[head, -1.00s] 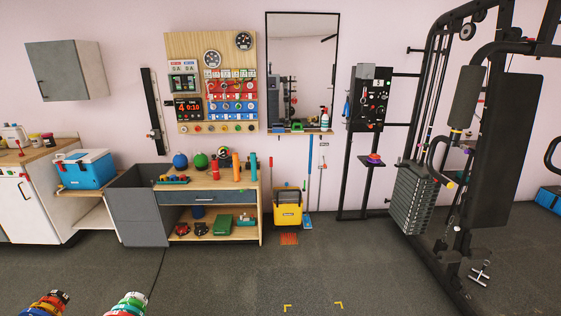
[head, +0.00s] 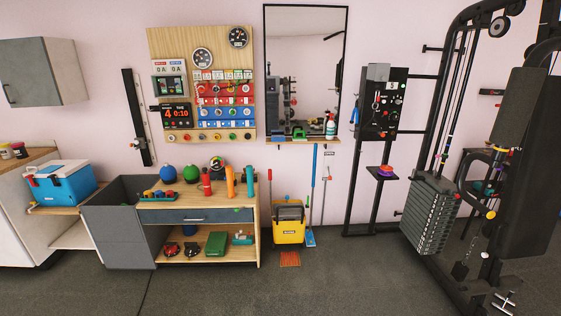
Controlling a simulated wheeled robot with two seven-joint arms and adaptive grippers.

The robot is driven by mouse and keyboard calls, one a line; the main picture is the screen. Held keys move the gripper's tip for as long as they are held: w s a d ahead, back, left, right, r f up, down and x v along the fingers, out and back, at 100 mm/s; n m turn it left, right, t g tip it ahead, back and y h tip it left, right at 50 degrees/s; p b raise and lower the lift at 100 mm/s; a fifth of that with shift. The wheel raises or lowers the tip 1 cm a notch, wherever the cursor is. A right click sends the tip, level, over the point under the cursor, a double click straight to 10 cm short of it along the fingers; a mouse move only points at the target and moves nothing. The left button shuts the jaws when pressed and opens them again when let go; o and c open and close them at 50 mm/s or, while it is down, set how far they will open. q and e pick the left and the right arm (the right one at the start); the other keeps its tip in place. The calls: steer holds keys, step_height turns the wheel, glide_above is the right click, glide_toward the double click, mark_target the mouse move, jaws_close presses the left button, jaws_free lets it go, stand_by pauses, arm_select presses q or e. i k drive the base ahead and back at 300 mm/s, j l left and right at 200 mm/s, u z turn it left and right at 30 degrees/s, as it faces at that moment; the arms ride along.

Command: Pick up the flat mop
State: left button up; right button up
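The flat mop (head: 313,192) stands upright against the pink wall in the head view, with a long blue handle and a blue flat head (head: 310,240) on the floor. It is just right of the yellow bucket (head: 288,230), below the mirror shelf. Neither of my grippers is in view.
A red-handled stick (head: 270,190) stands at the bucket, and an orange grate (head: 289,259) lies in front of it. A wooden workbench (head: 258,235) is to the left. A black weight machine (head: 432,215) stands at right. The floor in front is clear.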

mark_target(310, 240)
steer(key=i+u, duration=0.1)
steer(key=i, duration=0.7)
steer(key=i+l+u, duration=0.15)
steer(key=i, duration=0.65)
steer(key=i+j, duration=0.1)
steer(key=i, duration=0.7)
steer(key=i+j+z, duration=0.2)
steer(key=i, duration=0.25)
steer(key=i+j+z, duration=0.2)
steer(key=i+j, duration=0.15)
steer(key=i, duration=0.15)
